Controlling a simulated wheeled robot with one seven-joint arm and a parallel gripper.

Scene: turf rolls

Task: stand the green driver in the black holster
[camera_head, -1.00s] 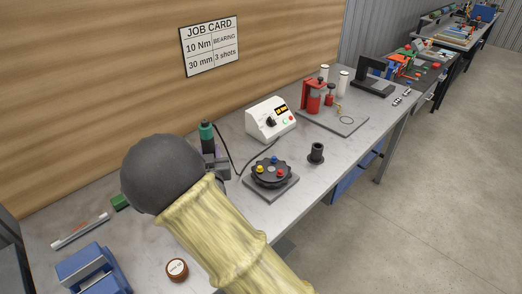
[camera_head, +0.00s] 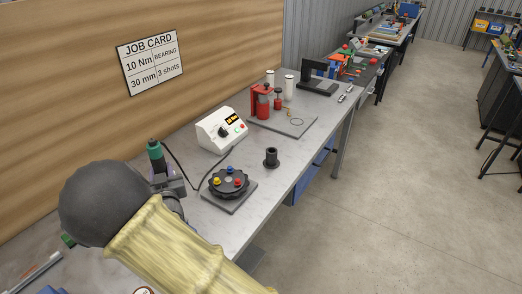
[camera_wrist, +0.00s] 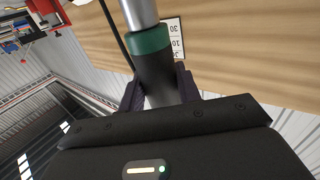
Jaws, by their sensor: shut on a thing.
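My gripper (camera_head: 170,184) is shut on the green driver (camera_head: 155,152), which stands roughly upright with its green end up, above the bench at left. In the wrist view the driver (camera_wrist: 154,78) has a dark body, a green band and a silver end, and sits between my fingers (camera_wrist: 160,92). A black cable runs from it toward the white control box. The black holster (camera_head: 271,158), a short open-topped cylinder on a wider foot, stands on the bench to the right of my gripper, apart from it. I cannot see into the holster.
A round black fixture with coloured knobs (camera_head: 229,181) sits on a grey plate between my gripper and the holster. The white control box (camera_head: 220,130) stands behind it. A red press (camera_head: 262,102) on a plate is farther back. Bench around the holster is clear.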

